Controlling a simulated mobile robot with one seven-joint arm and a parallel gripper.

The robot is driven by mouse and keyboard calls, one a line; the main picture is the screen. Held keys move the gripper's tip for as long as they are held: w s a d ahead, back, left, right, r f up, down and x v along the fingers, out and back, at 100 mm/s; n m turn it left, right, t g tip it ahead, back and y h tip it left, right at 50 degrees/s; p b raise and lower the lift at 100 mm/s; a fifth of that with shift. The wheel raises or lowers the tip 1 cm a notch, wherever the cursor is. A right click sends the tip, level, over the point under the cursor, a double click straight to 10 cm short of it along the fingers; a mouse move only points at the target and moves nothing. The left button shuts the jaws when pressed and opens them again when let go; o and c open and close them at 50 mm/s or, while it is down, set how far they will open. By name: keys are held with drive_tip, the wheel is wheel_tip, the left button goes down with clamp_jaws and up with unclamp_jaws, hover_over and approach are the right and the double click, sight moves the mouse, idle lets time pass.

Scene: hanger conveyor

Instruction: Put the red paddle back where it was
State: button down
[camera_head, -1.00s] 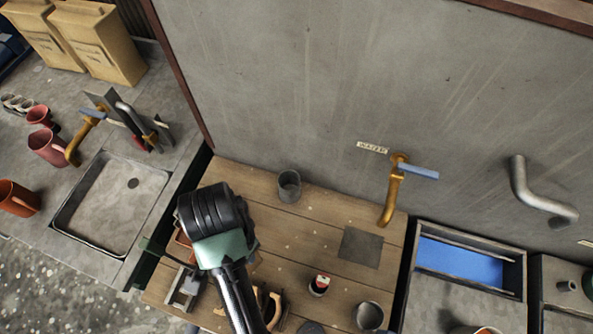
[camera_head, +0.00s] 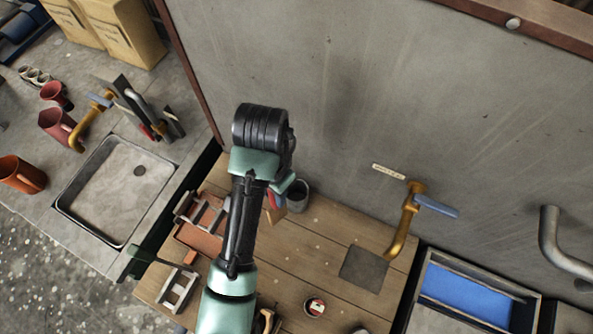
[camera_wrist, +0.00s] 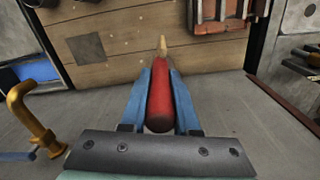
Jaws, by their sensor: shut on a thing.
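My gripper (camera_wrist: 160,95) has blue fingers and is shut on the red paddle (camera_wrist: 160,101). In the wrist view the red part lies between the fingers, and a narrow tan tip (camera_wrist: 162,46) points away from me over the wooden worktop. In the head view my arm hides most of the gripper; a bit of blue and red (camera_head: 273,199) shows at the right of my wrist, above the worktop's back part. A grey cup (camera_head: 300,194) stands close by at the wall, partly covered. I cannot tell which place the paddle came from.
The wooden worktop (camera_head: 315,255) has a dark square plate (camera_head: 362,268) and a small pot (camera_head: 315,306). A brass tap (camera_head: 403,230) juts from the wall. A reddish tray (camera_head: 199,241) and metal racks lie left of my arm. A sink (camera_head: 100,195) is further left.

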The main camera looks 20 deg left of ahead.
drive_tip(key=w+b, duration=0.5)
drive_tip(key=w, duration=0.5)
wheel_tip(320, 180, down, 12)
drive_tip(key=b, duration=0.3)
drive_tip(key=shift+d, duration=0.2)
drive_tip(key=shift+s+f, duration=0.1)
drive_tip(key=c, duration=0.7)
unclamp_jaws()
drive_tip(key=shift+o, duration=0.2)
